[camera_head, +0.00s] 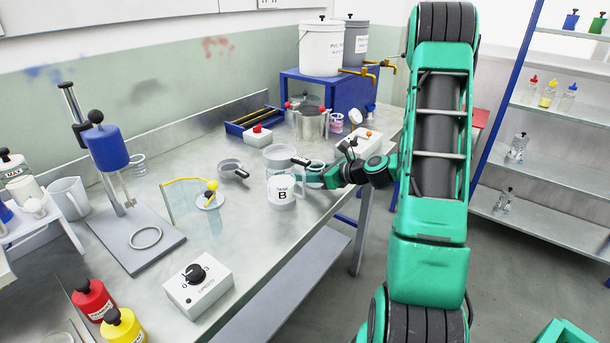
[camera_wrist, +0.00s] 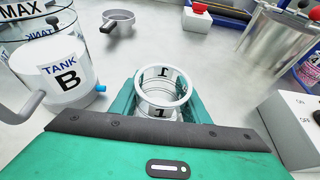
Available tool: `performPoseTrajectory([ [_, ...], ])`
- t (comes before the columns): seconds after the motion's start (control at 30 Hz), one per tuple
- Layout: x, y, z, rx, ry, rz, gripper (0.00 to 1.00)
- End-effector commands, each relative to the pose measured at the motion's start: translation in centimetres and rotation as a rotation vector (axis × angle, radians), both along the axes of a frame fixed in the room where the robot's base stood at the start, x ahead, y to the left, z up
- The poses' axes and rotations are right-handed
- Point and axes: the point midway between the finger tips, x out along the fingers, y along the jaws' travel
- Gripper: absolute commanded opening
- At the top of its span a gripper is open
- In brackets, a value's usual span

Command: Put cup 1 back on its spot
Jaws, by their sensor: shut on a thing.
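Cup 1 (camera_wrist: 162,92), a small clear cup with a pale rim and a black "1", sits between the fingers of my gripper (camera_wrist: 158,104) in the wrist view. It stands upright as seen from above. In the head view cup 1 (camera_head: 315,170) shows just right of the tank marked B, with my gripper (camera_head: 318,179) reaching it from the right. My gripper is shut on the cup. I cannot tell whether its base touches the table. No spot marked for cup 1 can be made out.
Tank B (camera_head: 283,192) stands close left of the cup; it also shows in the wrist view (camera_wrist: 62,78). A small pan (camera_head: 232,168), a metal pot (camera_head: 310,123) and a white switch box (camera_head: 362,140) are nearby.

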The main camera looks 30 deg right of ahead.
Motion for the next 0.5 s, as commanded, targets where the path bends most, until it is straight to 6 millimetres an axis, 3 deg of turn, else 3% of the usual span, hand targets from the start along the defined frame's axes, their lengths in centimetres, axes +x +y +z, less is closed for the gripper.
performPoseTrajectory([
  [0.3, -0.03, -0.10, -0.17, 0.001, 0.000, -0.001, 0.20],
  [0.33, -0.04, -0.11, -0.20, 0.000, 0.000, -0.001, 0.44],
  [0.4, -0.03, -0.11, -0.16, 0.000, 0.000, -0.001, 0.61],
  [0.5, -0.03, -0.11, -0.16, 0.000, 0.000, -0.001, 0.61],
])
